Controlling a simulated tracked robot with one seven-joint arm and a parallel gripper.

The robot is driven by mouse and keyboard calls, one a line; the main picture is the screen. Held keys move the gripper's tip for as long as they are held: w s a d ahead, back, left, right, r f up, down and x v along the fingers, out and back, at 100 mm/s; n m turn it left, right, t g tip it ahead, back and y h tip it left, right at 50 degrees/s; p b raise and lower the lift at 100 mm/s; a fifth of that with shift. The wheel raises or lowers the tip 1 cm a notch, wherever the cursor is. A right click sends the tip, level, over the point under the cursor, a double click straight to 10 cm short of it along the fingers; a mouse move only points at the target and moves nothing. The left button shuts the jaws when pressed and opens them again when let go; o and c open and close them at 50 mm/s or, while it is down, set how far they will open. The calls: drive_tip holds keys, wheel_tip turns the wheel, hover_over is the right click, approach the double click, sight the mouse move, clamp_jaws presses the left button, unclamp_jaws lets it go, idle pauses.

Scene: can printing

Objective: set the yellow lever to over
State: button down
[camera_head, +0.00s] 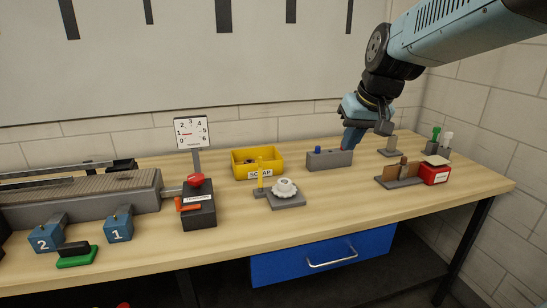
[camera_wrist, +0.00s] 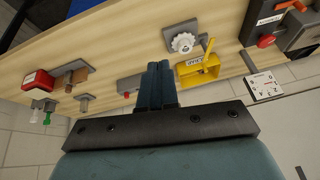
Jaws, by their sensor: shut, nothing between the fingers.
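The yellow lever (camera_head: 260,172) is a thin post standing about upright on a small grey base, in front of the yellow SCRAP bin (camera_head: 272,155) and just left of a white scalloped knob (camera_head: 284,187). In the wrist view the lever (camera_wrist: 209,47) shows slanted beside the knob, partly against the bin. My gripper (camera_head: 348,145) is shut and empty, pointing down at the right, well apart from the lever. Its closed fingers (camera_wrist: 158,85) show in the middle of the wrist view. In the head view they overlap the right end of a grey block (camera_head: 325,161); I cannot tell whether they touch it.
A black box with a red button (camera_head: 198,200) and a dial gauge (camera_head: 191,132) stand left of the lever. Blue blocks marked 1 (camera_head: 118,229) and 2 (camera_head: 46,236) are farther left. A red box (camera_head: 435,172) is at right. The table front between is clear.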

sight(260, 170)
drive_tip(key=w+a+f+y, duration=0.1)
drive_tip(key=w+a+f, duration=0.2)
drive_tip(key=w, duration=0.6)
drive_tip(key=w+a+f+n+g+y, duration=0.1)
drive_tip(key=w+a+f+y, duration=0.1)
drive_tip(key=w, duration=0.8)
drive_tip(key=w+a+f+y, duration=0.1)
drive_tip(key=w+a+f, duration=0.3)
drive_tip(key=w, duration=0.5)
wheel_tip(260, 170, down, 2)
drive_tip(key=shift+w+a+f+n+y, duration=0.1)
drive_tip(key=shift+w+a+n+y, duration=0.15)
drive_tip(key=shift+w+n+y, duration=0.15)
drive_tip(key=w+a+f, duration=0.1)
drive_tip(key=a+f, duration=0.7)
drive_tip(key=a, duration=0.1)
drive_tip(key=shift+w+a, duration=0.15)
drive_tip(key=shift+w, duration=0.2)
